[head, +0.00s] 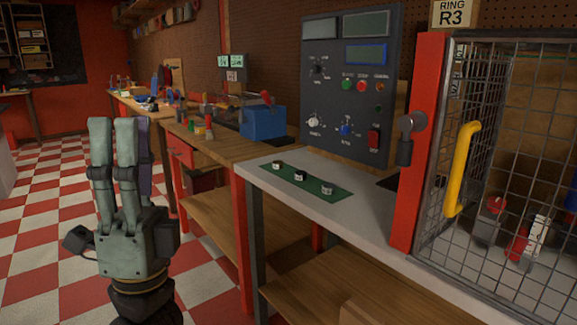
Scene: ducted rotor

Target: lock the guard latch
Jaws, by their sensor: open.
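The guard latch (406,138) is a dark grey piece with a round head and a short lever hanging down. It sits on the red post (430,130) at the left edge of the guard. The wire mesh guard door (500,200) stands beside the post at the right, with a yellow handle (461,170). I cannot tell whether the latch is engaged. My gripper (120,125) is at the left with its fingers pointing up, open and empty. It is far to the left of the latch and nearer the camera, touching nothing.
A green mat (307,180) on the bench carries 3 small parts. Behind the mesh are a red part (495,205) and other pieces. The checkered floor (50,220) at the left is clear.

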